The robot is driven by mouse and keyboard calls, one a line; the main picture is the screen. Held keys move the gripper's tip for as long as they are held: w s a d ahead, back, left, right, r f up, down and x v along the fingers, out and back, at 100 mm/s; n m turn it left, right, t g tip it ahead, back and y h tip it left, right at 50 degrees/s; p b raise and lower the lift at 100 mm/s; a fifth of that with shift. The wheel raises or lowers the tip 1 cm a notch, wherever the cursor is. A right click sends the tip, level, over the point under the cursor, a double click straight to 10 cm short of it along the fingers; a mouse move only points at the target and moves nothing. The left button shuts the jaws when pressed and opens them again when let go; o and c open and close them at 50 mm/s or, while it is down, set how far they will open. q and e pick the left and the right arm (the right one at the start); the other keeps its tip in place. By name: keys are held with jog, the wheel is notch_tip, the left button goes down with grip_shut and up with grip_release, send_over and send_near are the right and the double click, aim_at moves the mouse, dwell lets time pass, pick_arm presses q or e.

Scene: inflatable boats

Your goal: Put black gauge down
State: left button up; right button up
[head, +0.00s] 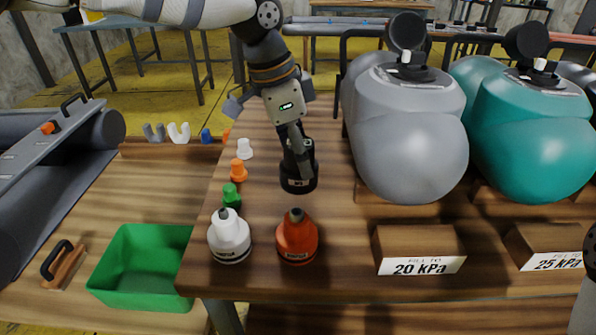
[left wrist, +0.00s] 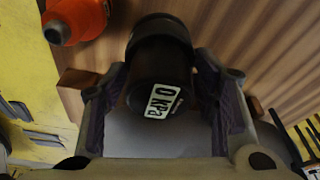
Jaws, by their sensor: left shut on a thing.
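The black gauge (head: 299,184) is upright at the wooden table, behind the orange gauge (head: 297,240) and the white gauge (head: 229,238). My left gripper (head: 298,160) comes down from above and is shut around it. In the left wrist view the black gauge (left wrist: 160,55) sits between both fingers (left wrist: 162,90), its display reading 0 kPa. I cannot tell whether its base touches the table. The orange gauge also shows in the left wrist view (left wrist: 78,18). My right gripper is not in view.
A grey boat (head: 410,130) and a teal boat (head: 530,140) stand at the right, behind signs for 20 kPa (head: 420,245) and 25 kPa (head: 548,243). White, orange and green caps (head: 231,195) line the left edge. A green bin (head: 145,265) stands lower left.

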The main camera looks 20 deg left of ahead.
pick_arm(q)
jog(key=shift+w+a+f, duration=0.2)
jog(key=shift+w+f, duration=0.2)
jog(key=shift+f, duration=0.1)
jog(key=shift+w+a+f, duration=0.15)
jog(key=shift+w+f, duration=0.2)
jog(key=shift+f, duration=0.15)
jog(key=shift+w+a+f, duration=0.1)
jog(key=shift+w+f, duration=0.1)
jog(key=shift+f, duration=0.7)
jog(key=shift+w+a+f, duration=0.1)
jog(key=shift+w+f, duration=0.05)
jog(key=shift+f, duration=0.7)
jog(key=shift+f, duration=0.15)
jog(key=o, duration=1.3)
jog(key=shift+o, duration=0.2)
jog(key=v, duration=1.2)
